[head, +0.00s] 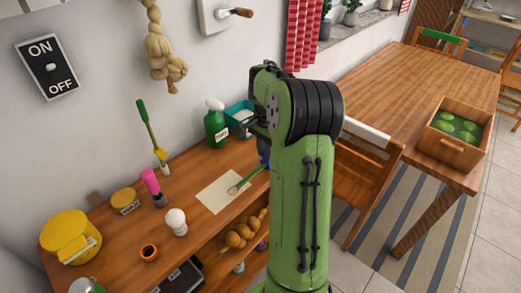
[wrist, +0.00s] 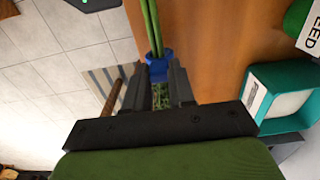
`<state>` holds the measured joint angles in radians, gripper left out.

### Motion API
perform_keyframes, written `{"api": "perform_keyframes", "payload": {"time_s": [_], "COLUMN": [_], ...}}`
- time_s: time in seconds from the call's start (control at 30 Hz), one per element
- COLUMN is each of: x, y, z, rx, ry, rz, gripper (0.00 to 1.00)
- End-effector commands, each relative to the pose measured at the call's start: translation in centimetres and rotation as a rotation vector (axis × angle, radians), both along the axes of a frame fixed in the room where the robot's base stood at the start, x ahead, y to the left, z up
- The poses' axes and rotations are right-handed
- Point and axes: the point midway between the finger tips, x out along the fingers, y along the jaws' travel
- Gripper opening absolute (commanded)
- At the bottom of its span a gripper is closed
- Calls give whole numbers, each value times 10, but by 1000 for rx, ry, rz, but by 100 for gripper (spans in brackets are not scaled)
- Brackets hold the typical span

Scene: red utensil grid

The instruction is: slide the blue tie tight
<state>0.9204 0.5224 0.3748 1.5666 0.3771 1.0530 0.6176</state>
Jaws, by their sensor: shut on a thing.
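The blue tie (wrist: 159,65) is a small blue ring around several thin green strands (wrist: 152,25). My gripper (wrist: 160,80) is shut on it, one dark finger at each side. In the wrist view the strands run up from the tie, and a darker green mesh-like part shows below it between the fingers. In the head view the blue tie (head: 263,163) shows just left of my green arm, at the right end of the green strands (head: 245,180). My gripper is mostly hidden behind my arm there. I cannot tell how tight the tie is.
A pale sheet (head: 215,196) lies on the wooden workbench (head: 200,163). A green bottle (head: 215,127) and a teal tray (head: 240,111) stand behind. A white bulb-shaped thing (head: 176,222), pink-topped item (head: 152,185) and yellow pot (head: 70,236) stand left. A chair (head: 362,175) is at right.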

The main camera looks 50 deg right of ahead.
Motion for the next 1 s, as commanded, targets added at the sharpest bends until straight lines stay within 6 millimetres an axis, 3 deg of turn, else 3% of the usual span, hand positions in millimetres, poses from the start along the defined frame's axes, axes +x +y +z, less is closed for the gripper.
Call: {"api": "perform_keyframes", "payload": {"time_s": [0.17,0.2,0.37,0.7,0.83,1.0], "x": [0,0,0,0,1,1], "y": [0,0,0,0,0,0], "z": [-1,-1,-1,5,33,84], "rx": [-1,-1,-1,-2,-4,-5], "ry": [0,0,0,-1,-3,-3], "rz": [0,0,-1,-1,-1,-2], "gripper": [0,26,50,51,51,51]}}
